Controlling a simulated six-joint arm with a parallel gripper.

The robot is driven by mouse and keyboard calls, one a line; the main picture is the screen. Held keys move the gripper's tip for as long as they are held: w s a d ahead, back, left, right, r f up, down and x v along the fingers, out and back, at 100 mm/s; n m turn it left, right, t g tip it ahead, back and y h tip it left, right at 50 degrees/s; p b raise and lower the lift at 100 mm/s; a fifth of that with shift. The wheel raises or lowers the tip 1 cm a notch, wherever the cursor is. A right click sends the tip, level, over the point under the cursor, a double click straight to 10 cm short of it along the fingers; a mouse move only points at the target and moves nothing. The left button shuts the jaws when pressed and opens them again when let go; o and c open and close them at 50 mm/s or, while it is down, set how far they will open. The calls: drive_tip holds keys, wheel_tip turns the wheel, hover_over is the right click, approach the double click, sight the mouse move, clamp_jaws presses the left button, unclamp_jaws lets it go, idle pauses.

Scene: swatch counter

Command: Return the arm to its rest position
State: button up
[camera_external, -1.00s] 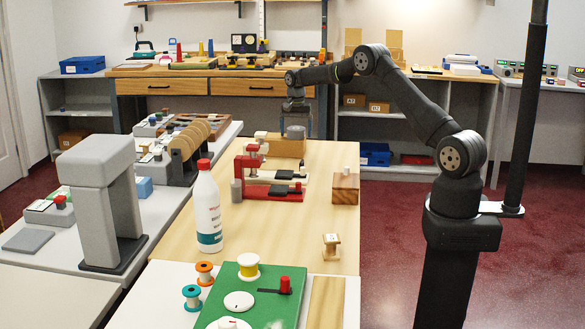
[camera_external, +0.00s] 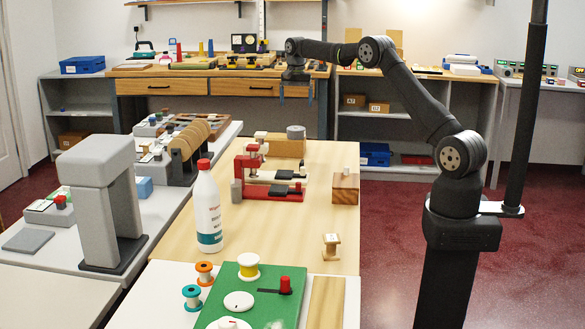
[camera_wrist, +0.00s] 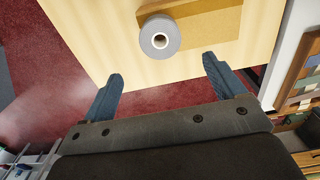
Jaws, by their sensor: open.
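My gripper (camera_external: 296,91) is open and empty, pointing down above the far end of the wooden counter. In the wrist view the two blue-grey fingers of my gripper (camera_wrist: 163,82) stand wide apart with nothing between them. A grey roll (camera_external: 296,132) with a light core stands on a wooden block (camera_external: 285,147) below it. The roll also shows in the wrist view (camera_wrist: 160,37), apart from and ahead of the fingers.
A red and white fixture (camera_external: 268,189) and a brown box (camera_external: 345,189) stand mid-counter. A white bottle (camera_external: 208,210) stands at the left edge. A drawer bench (camera_external: 215,88) is behind. The air around my gripper looks free.

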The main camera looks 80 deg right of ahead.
sight(296, 128)
wheel_tip(296, 128, down, 12)
drive_tip(key=shift+f, duration=0.2)
wheel_tip(296, 128, up, 3)
drive_tip(key=shift+f, duration=0.2)
drive_tip(key=shift+r, duration=0.8)
